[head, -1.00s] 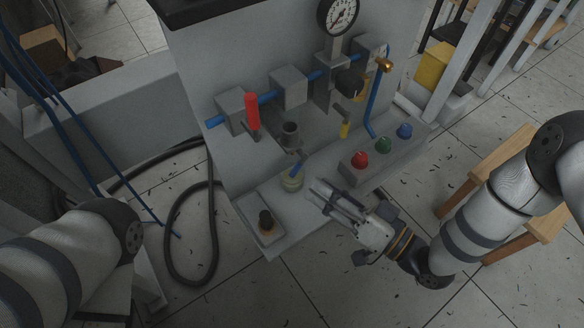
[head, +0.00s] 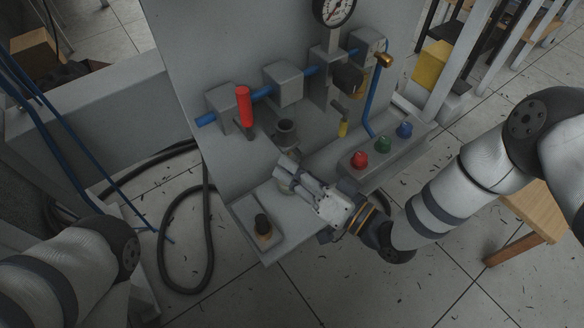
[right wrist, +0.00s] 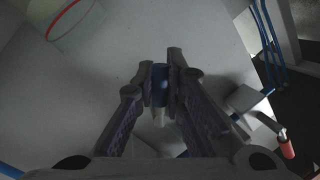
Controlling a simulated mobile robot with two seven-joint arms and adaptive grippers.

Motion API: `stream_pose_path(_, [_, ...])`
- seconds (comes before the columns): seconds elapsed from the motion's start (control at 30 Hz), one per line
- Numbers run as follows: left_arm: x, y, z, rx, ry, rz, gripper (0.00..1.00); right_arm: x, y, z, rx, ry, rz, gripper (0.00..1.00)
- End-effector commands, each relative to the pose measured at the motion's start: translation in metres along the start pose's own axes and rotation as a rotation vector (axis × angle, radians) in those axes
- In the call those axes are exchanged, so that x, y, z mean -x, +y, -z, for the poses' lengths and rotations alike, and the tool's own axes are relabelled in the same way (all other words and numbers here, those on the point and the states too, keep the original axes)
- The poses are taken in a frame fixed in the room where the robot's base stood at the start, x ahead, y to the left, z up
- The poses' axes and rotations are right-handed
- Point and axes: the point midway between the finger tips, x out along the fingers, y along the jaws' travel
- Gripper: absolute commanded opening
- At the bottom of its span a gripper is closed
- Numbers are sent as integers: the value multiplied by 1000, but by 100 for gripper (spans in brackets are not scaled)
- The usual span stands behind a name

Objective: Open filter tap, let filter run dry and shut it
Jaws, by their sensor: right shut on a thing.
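My right gripper (head: 284,172) is in front of the panel, below a grey cylindrical fitting (head: 287,131). In the right wrist view its fingers (right wrist: 160,73) are closed on a small blue piece, apparently the filter tap (right wrist: 160,88). A pale stem (right wrist: 160,117) shows behind it. In the head view my gripper hides the tap and most of what lies beneath. A clear round vessel (right wrist: 76,24) with a red line and a greenish edge shows at the upper left of the wrist view. My left gripper is out of view.
A red lever (head: 243,106) sits on the blue pipe at left. Red (head: 360,160), green (head: 384,145) and blue (head: 404,130) buttons are on a box at right. A pressure gauge (head: 334,8) is above.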

Motion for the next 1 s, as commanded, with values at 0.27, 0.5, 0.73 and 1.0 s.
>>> stream_pose_path(0.27, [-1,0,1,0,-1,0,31,0,-1,-1,-51,10,7,0])
stream_pose_path(0.5, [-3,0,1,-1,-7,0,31,0,-6,-1,-210,41,32,0])
stream_pose_path(0.73, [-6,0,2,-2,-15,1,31,-2,-13,2,-415,82,67,0])
stream_pose_path(1.0, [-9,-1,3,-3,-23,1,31,-2,-20,6,-629,125,101,0])
